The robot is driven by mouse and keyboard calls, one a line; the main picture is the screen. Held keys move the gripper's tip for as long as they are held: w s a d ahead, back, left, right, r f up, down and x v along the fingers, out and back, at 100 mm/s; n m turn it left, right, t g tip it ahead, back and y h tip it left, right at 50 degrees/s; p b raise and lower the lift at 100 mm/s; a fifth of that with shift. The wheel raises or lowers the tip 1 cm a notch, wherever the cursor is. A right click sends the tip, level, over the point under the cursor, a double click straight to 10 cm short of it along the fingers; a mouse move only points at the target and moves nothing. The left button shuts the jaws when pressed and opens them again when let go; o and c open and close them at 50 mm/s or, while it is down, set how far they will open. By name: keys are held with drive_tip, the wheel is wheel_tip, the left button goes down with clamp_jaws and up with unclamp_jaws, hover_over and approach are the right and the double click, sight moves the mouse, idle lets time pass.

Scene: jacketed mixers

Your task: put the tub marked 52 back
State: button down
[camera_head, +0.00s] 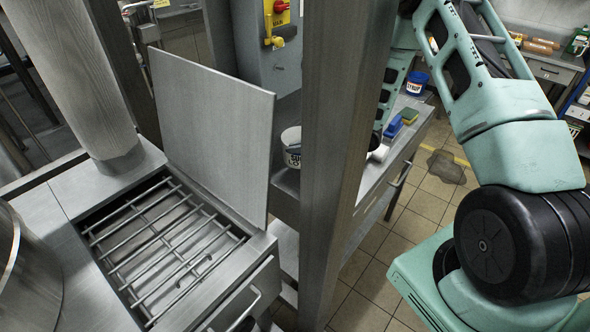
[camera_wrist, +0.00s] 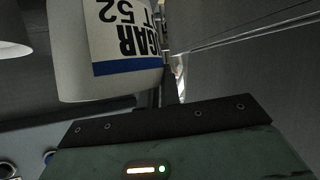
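A white tub with a blue-edged label reading 52 (camera_wrist: 72,55) fills the upper left of the wrist view. Its lettering appears upside down there. My gripper's dark body (camera_wrist: 165,130) crosses the bottom of that view; its fingers do not show, so I cannot tell whether they are open or touch the tub. In the head view a white tub with a dark-lettered label (camera_head: 291,148) stands behind the raised steel panel, partly cut off by the post. Its number cannot be read there. My gripper is hidden behind the post in the head view.
A steel post (camera_head: 340,150) stands between the head camera and the bench (camera_head: 400,150). A raised panel (camera_head: 215,125) stands beside an open grated well (camera_head: 165,245). A blue tub (camera_head: 416,82) and a green-topped sponge (camera_head: 409,115) are on the bench. Another pale container (camera_wrist: 12,35) shows in the wrist view.

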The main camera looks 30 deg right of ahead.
drive_tip(key=shift+f+b, duration=1.5)
drive_tip(key=shift+f, duration=1.45)
drive_tip(key=shift+f, duration=0.2)
drive_tip(key=c, duration=1.6)
unclamp_jaws()
drive_tip(key=shift+r, duration=0.15)
drive_tip(key=shift+s+d+r, duration=0.1)
drive_tip(key=shift+d, duration=0.05)
drive_tip(key=b+v, duration=0.2)
drive_tip(key=v, duration=0.9)
drive_tip(key=shift+s+d+r+b, duration=0.2)
drive_tip(key=shift+s+b, duration=0.05)
drive_tip(key=shift+b, duration=0.1)
drive_tip(key=shift+d, duration=0.1)
